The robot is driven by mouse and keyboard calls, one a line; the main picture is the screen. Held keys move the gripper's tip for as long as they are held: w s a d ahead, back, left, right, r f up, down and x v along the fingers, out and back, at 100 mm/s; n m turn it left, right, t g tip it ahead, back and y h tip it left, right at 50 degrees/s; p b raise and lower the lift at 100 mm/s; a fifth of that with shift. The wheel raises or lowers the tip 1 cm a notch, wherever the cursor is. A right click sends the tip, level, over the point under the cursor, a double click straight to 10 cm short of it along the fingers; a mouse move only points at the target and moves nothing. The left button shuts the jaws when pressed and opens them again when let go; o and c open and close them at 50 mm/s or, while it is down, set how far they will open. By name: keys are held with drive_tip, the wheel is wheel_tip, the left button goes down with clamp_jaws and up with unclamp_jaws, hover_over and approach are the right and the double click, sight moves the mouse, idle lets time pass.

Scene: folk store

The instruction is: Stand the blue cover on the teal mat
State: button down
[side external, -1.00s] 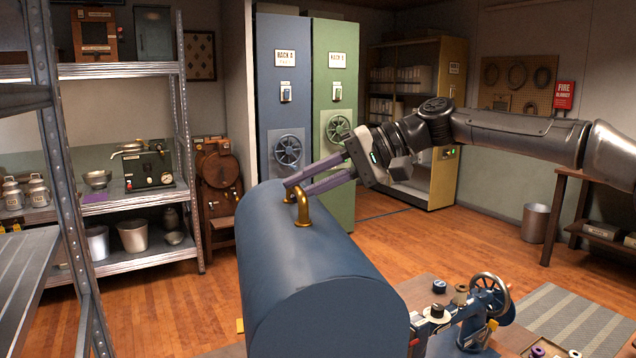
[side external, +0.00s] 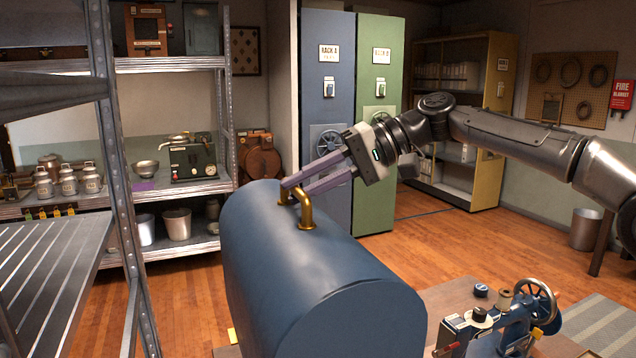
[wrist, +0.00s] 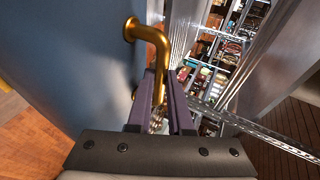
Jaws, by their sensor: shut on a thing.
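The blue cover (side external: 320,285) is a large rounded box with a brass handle (side external: 306,212) on its top, at the lower middle of the side view. My gripper (side external: 298,190) is shut on that handle, with its purple fingers reaching in from the right. In the wrist view the blue side of the cover (wrist: 65,60) fills the left, and the brass handle (wrist: 155,40) runs down between my gripper's fingers (wrist: 162,100). The cover looks upright. Its underside is out of the picture. I cannot make out a teal mat in either view.
A sewing machine (side external: 520,315) stands on a brown surface just right of the cover. A slatted metal rack (side external: 50,270) with an upright post stands close on the left. Behind it, a shelf holds milk cans (side external: 68,180) and an espresso machine (side external: 193,160). Open wooden floor lies between.

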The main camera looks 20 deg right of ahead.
drive_tip(key=shift+a+r, duration=0.1)
drive_tip(key=shift+a, duration=0.15)
wheel_tip(320, 180, down, 27)
idle(2.5)
drive_tip(key=c, duration=0.8)
unclamp_jaws()
drive_tip(key=shift+o, duration=0.2)
drive_tip(key=shift+d+f, duration=0.1)
drive_tip(key=shift+f, duration=0.4)
drive_tip(key=v, duration=1.4)
drive_tip(key=shift+w+r, duration=0.15)
drive_tip(key=shift+r, duration=0.1)
